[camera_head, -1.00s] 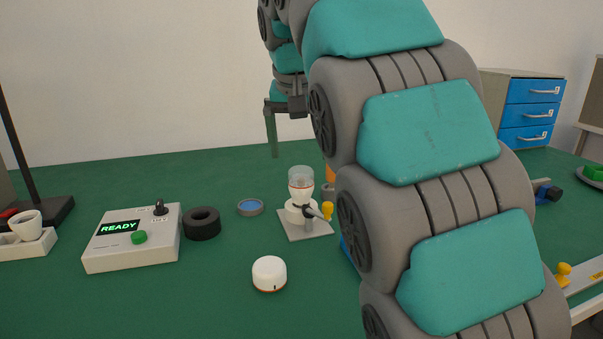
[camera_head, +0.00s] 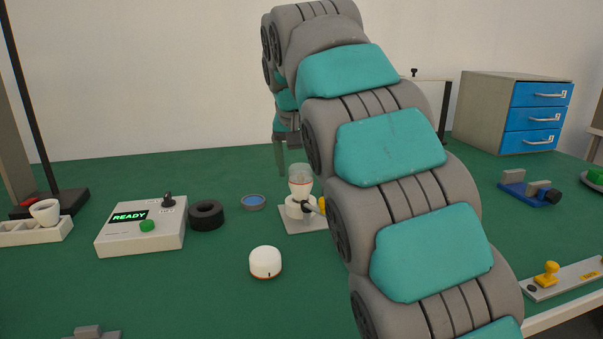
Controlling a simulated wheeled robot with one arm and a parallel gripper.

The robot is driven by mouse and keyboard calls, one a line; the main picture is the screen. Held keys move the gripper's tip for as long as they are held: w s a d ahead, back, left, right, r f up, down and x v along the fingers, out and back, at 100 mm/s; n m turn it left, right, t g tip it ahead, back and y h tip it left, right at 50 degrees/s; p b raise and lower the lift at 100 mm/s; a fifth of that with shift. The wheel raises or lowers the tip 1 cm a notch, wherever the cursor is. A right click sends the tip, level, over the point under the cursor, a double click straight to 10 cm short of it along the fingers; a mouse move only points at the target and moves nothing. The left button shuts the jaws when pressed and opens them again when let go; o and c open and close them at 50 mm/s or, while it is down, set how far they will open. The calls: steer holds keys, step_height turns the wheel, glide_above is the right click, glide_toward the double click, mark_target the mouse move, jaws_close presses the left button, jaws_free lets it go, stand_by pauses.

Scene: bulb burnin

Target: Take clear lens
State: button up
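A small round item with a blue face and grey rim (camera_head: 253,202) lies on the green table, left of the bulb stand; it may be a lens, but I cannot tell whether it is the clear one. A clear-topped bulb (camera_head: 300,180) stands upright in a white holder on a grey plate (camera_head: 293,222). My gripper (camera_head: 280,155) hangs above the table just behind and left of the bulb, apart from it. Its finger points down; my arm hides part of it, and I cannot tell its opening.
A control box reading READY (camera_head: 140,230), a black ring (camera_head: 206,215) and a white round cap (camera_head: 265,262) are on the left and middle. A white tray with a cup (camera_head: 38,232) is far left. A blue-drawer cabinet (camera_head: 533,117), a blue fixture (camera_head: 530,190) and a yellow-knobbed rail (camera_head: 565,278) are right.

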mark_target(300, 164)
steer(key=c, duration=1)
steer(key=shift+r, duration=0.15)
steer(key=shift+c, duration=0.2)
steer(key=shift+r, duration=0.85)
steer(key=shift+a+r, duration=0.2)
steer(key=shift+r, duration=0.35)
steer(key=shift+d+r, duration=0.1)
steer(key=shift+r, duration=0.1)
steer(key=s+d+r+b, duration=0.1)
steer(key=s+d+b, duration=0.1)
steer(key=s, duration=1.4)
steer(key=shift+d+r+b, duration=0.2)
steer(key=shift+r+b, duration=0.05)
steer(key=shift+b, duration=0.2)
